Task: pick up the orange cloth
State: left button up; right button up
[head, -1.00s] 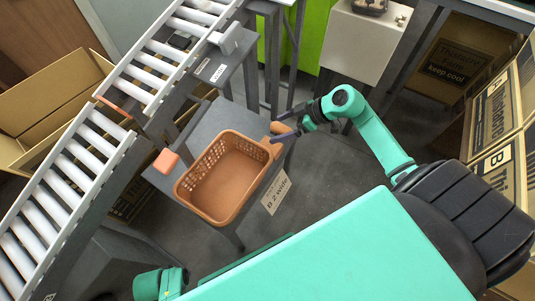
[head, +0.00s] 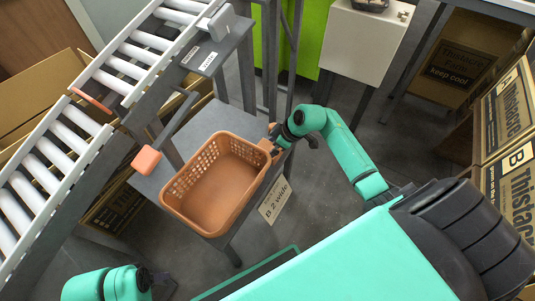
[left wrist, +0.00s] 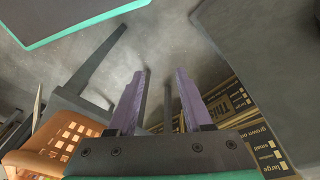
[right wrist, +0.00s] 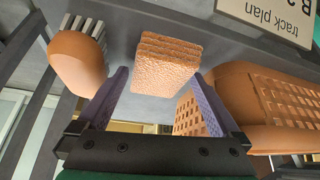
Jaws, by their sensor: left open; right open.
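The orange cloth (right wrist: 163,65) is a folded, textured stack on the grey table in the right wrist view. My right gripper (right wrist: 160,78) is open, with the cloth ahead of and between its purple fingertips. I cannot tell if they touch. In the head view my right gripper (head: 277,136) is at the basket's back right corner and largely hides that spot. My left gripper (left wrist: 160,75) is open and empty above the floor in the left wrist view. In the head view my left arm is at the bottom left.
An orange-brown basket (head: 171,199) stands on the table beside the cloth; it also shows in the right wrist view (right wrist: 245,80). A brown brush (right wrist: 78,62) lies on the cloth's other side. A roller conveyor (head: 100,83) runs at left.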

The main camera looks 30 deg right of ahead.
jog(key=shift+f, duration=0.1)
pick_arm(q)
jog(key=shift+r, duration=0.2)
pick_arm(e)
jog(key=c, duration=1.1)
jog(key=shift+o, duration=0.2)
jog(key=shift+r, duration=0.2)
notch_tip(320, 180, up, 10)
jog(key=p, duration=0.4)
pick_arm(q)
notch_tip(320, 180, down, 14)
jog(key=s+a+p, duration=0.2)
jog(key=shift+s+a+f+y, duration=0.2)
jog(key=shift+a+f+y, duration=0.05)
jog(key=shift+y, duration=0.15)
pick_arm(e)
notch_tip(320, 180, up, 10)
send_over(269, 149)
jog(key=shift+f, duration=0.15)
